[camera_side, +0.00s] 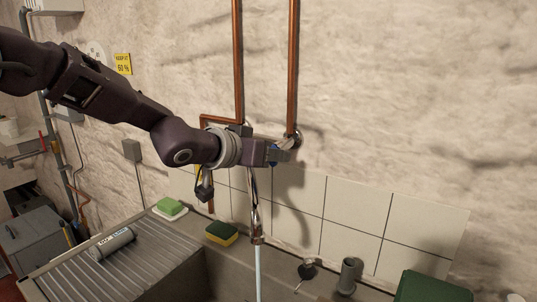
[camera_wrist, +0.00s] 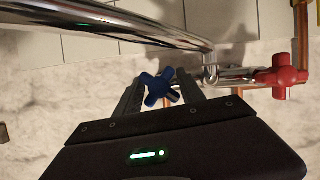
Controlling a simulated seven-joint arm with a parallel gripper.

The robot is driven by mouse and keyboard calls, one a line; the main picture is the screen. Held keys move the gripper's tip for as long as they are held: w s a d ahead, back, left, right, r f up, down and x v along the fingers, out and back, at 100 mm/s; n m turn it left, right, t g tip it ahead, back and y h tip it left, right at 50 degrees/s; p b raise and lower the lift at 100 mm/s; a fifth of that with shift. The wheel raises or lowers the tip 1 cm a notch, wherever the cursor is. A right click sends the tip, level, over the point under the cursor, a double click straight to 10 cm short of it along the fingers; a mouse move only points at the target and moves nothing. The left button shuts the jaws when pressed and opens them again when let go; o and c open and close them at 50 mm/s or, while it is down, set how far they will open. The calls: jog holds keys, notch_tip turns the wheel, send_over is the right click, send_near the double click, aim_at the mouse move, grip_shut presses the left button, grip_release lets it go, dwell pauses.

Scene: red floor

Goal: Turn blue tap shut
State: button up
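The blue tap (camera_wrist: 158,87) has a cross-shaped handle and sits between the two fingers of my gripper (camera_wrist: 159,92) in the wrist view. The fingers are apart, one on each side of the handle; I cannot tell whether either touches it. In the side view my gripper (camera_side: 279,152) is at the wall fitting and mostly hides the blue handle. The chrome spout (camera_side: 255,215) hangs below, and a stream of water (camera_side: 258,272) runs from it. The red tap (camera_wrist: 282,77) is to the right in the wrist view.
Copper pipes (camera_side: 238,60) run up the wall above the taps. A green and yellow sponge (camera_side: 221,233) lies on the sink edge. A green block (camera_side: 170,206) and a cylinder (camera_side: 113,243) are by the ribbed drainboard (camera_side: 150,255). The chrome spout crosses close to my gripper.

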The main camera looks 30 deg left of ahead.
jog(key=c, duration=0.7)
jog(key=m+y, duration=0.2)
jog(key=m, duration=0.1)
jog(key=shift+f+m+y, duration=0.1)
jog(key=shift+m+y, duration=0.2)
jog(key=shift+y, duration=0.1)
jog(key=m+y, duration=0.2)
jog(key=m, duration=0.1)
jog(key=shift+t, duration=0.3)
jog(key=shift+m, duration=0.3)
jog(key=o, duration=1.3)
